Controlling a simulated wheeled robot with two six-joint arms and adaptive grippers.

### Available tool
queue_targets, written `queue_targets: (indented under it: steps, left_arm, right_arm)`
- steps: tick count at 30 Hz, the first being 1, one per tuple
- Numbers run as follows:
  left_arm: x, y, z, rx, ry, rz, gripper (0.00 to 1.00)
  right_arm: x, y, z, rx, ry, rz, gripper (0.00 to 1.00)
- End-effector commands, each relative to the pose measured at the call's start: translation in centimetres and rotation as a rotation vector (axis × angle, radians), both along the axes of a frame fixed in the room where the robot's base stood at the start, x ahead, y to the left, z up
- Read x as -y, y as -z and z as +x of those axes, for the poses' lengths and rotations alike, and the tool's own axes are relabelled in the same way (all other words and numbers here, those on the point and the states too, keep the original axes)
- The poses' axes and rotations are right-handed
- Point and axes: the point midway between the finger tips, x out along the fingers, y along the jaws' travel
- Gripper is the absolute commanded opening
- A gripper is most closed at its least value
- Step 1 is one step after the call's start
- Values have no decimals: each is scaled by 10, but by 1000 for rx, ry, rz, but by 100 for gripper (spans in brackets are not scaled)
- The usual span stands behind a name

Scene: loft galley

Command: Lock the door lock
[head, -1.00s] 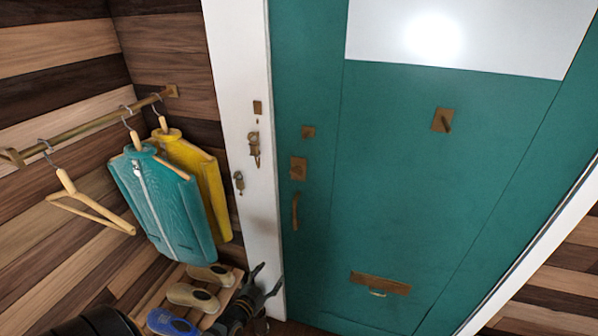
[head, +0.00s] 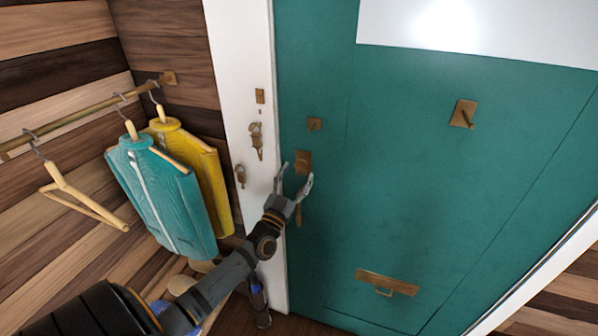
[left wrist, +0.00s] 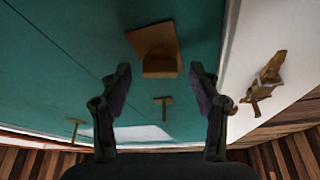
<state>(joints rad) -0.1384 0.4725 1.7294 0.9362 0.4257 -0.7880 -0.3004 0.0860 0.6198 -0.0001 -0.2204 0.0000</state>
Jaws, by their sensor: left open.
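The teal door (head: 400,190) fills the right of the head view. A square brass lock plate with a raised block (head: 303,160) sits near its left edge, above a brass pull handle (head: 298,210). My left gripper (head: 295,177) is open and empty, in front of the plate's lower part, with its fingers toward the door. In the left wrist view the plate and block (left wrist: 160,58) show between and beyond the fingertips (left wrist: 160,72). Contact cannot be told. A smaller brass fitting (head: 314,123) is above the plate. My right gripper is not in view.
Brass pieces (head: 256,140) hang on the white door frame (head: 240,70), close left of the gripper. A brass plate with a lever (head: 464,113) and a letter slot (head: 387,283) are farther right. Jackets (head: 160,195) hang at left. Space before the door's right part is clear.

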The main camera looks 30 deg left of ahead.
Motion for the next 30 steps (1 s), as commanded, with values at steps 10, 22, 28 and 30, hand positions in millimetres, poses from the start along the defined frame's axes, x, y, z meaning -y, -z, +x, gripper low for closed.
queue_targets:
  steps: [10,22,28,30]
  left_arm:
    - [-2,-6,18,-1,0,-1,62]
    - [-2,-6,17,-1,1,-1,23]
    - [-2,-8,17,3,0,-22,8]
    - [-1,-10,18,19,-1,-98,8]
  right_arm:
    - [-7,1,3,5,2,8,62]
    - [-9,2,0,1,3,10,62]
    - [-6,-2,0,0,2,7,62]
    - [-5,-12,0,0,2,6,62]
